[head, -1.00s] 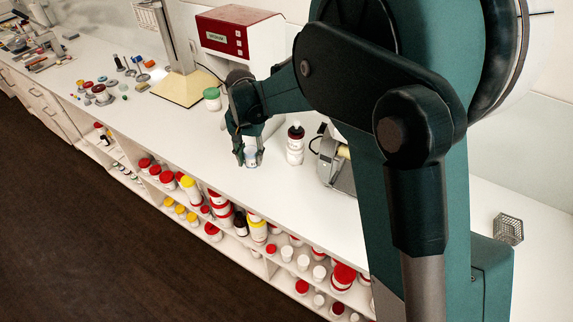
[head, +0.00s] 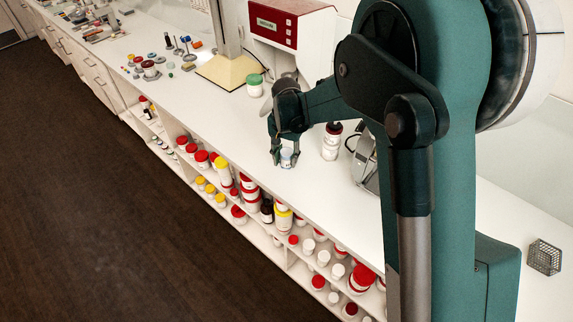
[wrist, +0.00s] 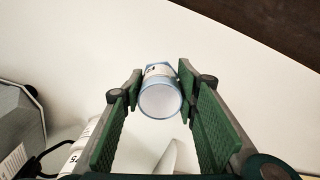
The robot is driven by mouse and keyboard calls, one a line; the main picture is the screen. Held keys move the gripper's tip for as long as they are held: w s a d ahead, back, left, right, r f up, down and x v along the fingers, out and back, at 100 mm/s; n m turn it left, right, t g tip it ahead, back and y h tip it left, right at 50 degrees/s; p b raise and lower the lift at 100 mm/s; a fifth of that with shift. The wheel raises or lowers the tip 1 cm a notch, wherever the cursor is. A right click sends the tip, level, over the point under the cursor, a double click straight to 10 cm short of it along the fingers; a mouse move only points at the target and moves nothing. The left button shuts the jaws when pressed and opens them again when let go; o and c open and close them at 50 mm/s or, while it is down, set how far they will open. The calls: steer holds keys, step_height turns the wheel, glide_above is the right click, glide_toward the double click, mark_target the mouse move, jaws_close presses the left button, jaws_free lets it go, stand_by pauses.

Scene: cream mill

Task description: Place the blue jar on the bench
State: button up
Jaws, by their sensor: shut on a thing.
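The blue jar (head: 288,159) is small, with a pale label and a white round end that faces the camera in the wrist view (wrist: 160,100). My gripper (head: 286,157) points down over the white bench (head: 330,200), with its fingers shut on the jar's two sides. In the wrist view my gripper (wrist: 159,76) has a green pad on each side of the jar. The jar is upright at the bench top, near its front edge. I cannot tell whether its base touches the surface. The fingers partly hide it in the head view.
A white bottle with a dark red cap (head: 331,143) stands close to the right of my gripper. A green-lidded jar (head: 255,86) stands behind left. A red and white machine (head: 290,30) is at the back. Shelves of jars (head: 250,195) lie below the front edge.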

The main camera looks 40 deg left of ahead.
mark_target(286, 165)
steer(key=shift+f, duration=1.85)
steer(key=shift+f, duration=0.2)
steer(key=o, duration=0.7)
steer(key=shift+r, duration=0.25)
step_height(286, 165, up, 12)
steer(key=shift+f, duration=0.1)
steer(key=shift+d, duration=0.1)
